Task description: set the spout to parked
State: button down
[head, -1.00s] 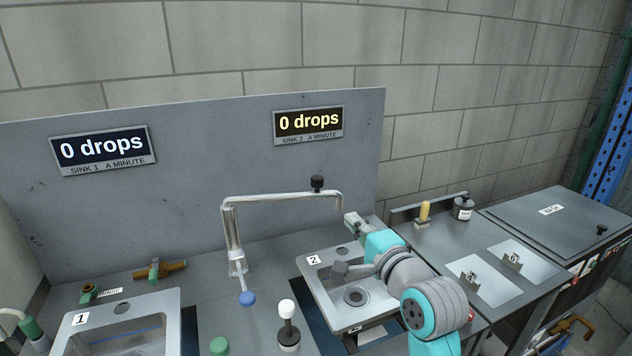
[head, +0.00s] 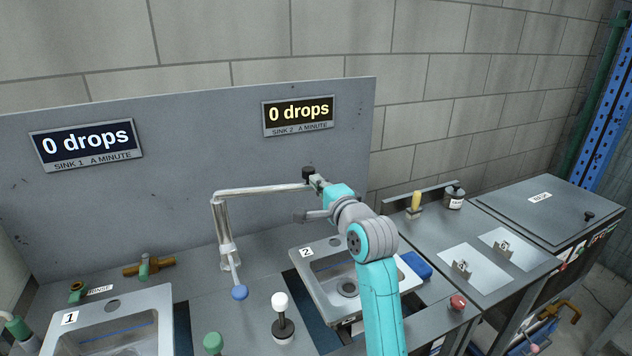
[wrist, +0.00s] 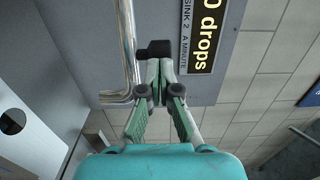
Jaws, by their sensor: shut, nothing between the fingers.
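The spout (head: 262,191) is a chrome pipe on an upright post between the two sinks. Its arm reaches right, toward sink 2 (head: 310,279). A black knob (head: 308,172) stands on top near its outer end; that end is hidden behind my gripper in the head view. My gripper (head: 317,184) is shut and empty, with its fingertips right at the knob. In the wrist view the closed fingertips (wrist: 161,66) lie just below the knob (wrist: 154,47), and the chrome pipe (wrist: 128,45) runs to their left. I cannot tell whether they touch it.
Sink 1 (head: 108,328) is at the lower left. A blue-ended lever (head: 239,292), a white-topped lever (head: 281,302) and a green knob (head: 213,342) stand between the sinks. A blue block (head: 416,265) and a red button (head: 458,302) lie right of sink 2. A grey panel (head: 190,150) stands behind.

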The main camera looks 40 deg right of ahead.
aim_at(313, 167)
jog(key=shift+w+d, duration=0.15)
jog(key=shift+w, duration=0.4)
jog(key=w+d, duration=0.2)
jog(key=w, duration=0.1)
jog(key=w+d, duration=0.1)
jog(key=w, duration=0.1)
jog(key=shift+d, duration=0.1)
jog(key=shift+w+d, duration=0.15)
jog(key=shift+w, duration=0.05)
jog(key=shift+r, duration=0.15)
jog(key=shift+r, duration=0.1)
